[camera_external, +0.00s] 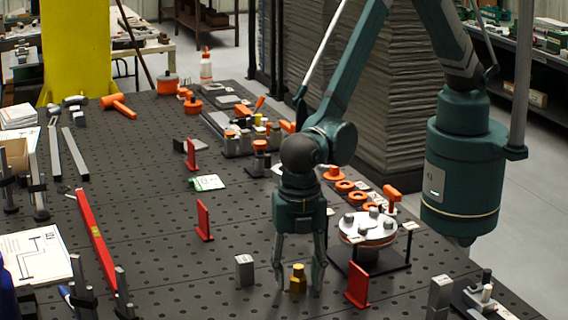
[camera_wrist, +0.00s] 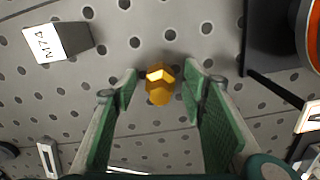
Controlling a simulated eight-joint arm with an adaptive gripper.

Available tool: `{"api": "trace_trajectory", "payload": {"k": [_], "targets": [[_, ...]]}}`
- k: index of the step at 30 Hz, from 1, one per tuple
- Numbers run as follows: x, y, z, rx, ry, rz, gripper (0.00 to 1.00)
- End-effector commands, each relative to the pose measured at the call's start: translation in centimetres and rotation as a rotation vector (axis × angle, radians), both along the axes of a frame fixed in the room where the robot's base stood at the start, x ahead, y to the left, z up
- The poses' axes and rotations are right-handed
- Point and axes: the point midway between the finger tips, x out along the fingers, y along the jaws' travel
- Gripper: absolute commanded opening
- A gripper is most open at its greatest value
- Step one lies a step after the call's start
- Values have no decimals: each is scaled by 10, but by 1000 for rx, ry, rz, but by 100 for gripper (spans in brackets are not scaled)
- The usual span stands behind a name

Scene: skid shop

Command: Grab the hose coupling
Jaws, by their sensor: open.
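The hose coupling looks to be the small brass hex fitting (camera_external: 298,279) standing on the perforated table. It also shows in the wrist view (camera_wrist: 160,84), lying between the two fingertips and slightly beyond them. My gripper (camera_external: 298,288) is open and points down, with one finger on each side of the fitting. In the wrist view the green finger pads (camera_wrist: 162,88) stand apart, with a gap on both sides of the fitting. The fingers appear not to touch it.
A grey block (camera_external: 244,270) marked M74 in the wrist view (camera_wrist: 62,41) stands left of my gripper. A red upright plate (camera_external: 357,286) stands at right. A round flange on a black stand (camera_external: 368,228) is behind right. Bare table lies in front.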

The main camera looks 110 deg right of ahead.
Motion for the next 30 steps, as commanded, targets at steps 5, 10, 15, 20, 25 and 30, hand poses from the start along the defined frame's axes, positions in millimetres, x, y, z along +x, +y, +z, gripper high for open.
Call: {"api": "trace_trajectory", "payload": {"k": [5, 10, 15, 20, 25, 30], "targets": [[0, 0, 0, 0, 0, 0, 42], [0, 0, 0, 0, 0, 0, 37], [0, 0, 0, 0, 0, 0, 15], [0, 0, 0, 0, 0, 0, 12], [0, 0, 1, 0, 0, 0, 12], [0, 0, 5, 0, 0, 0, 12]]}}
